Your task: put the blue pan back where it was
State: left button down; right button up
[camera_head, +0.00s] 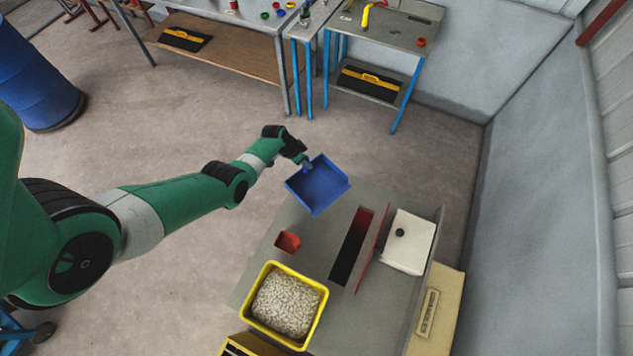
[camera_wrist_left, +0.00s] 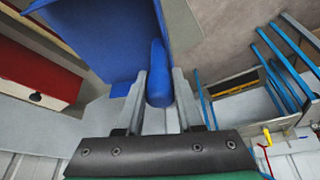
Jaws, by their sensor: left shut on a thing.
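The blue pan (camera_head: 318,186) is in the head view at the far left corner of the grey table (camera_head: 285,262). My left gripper (camera_head: 305,162) is at the pan's far left side, shut on its handle. In the left wrist view the two fingers of my left gripper (camera_wrist_left: 158,100) stand on either side of the blue handle (camera_wrist_left: 159,75), and the pan (camera_wrist_left: 100,38) extends to the upper left. I cannot tell whether the pan touches the table or is held above it. My right gripper is not in view.
On the table are a small red scoop-like box (camera_head: 288,242), a yellow bin (camera_head: 322,312) of pale granules, a dark slot with a red edge (camera_head: 352,245) and a white lid with a black knob (camera_head: 409,243). A workbench (camera_head: 400,32) stands behind, and a blue barrel (camera_head: 35,75) at the left.

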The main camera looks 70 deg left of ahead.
aim_at(306, 174)
pick_arm(q)
jog(key=shift+f+b, duration=4.9)
jog(key=shift+f, duration=0.3)
jog(key=c, duration=0.5)
grip_release()
jog(key=shift+r, duration=0.1)
jog(key=shift+c, duration=0.2)
jog(key=p+v, duration=1.2)
jog(key=p, duration=0.2)
jog(key=shift+r, duration=0.2)
jog(key=shift+w, duration=0.15)
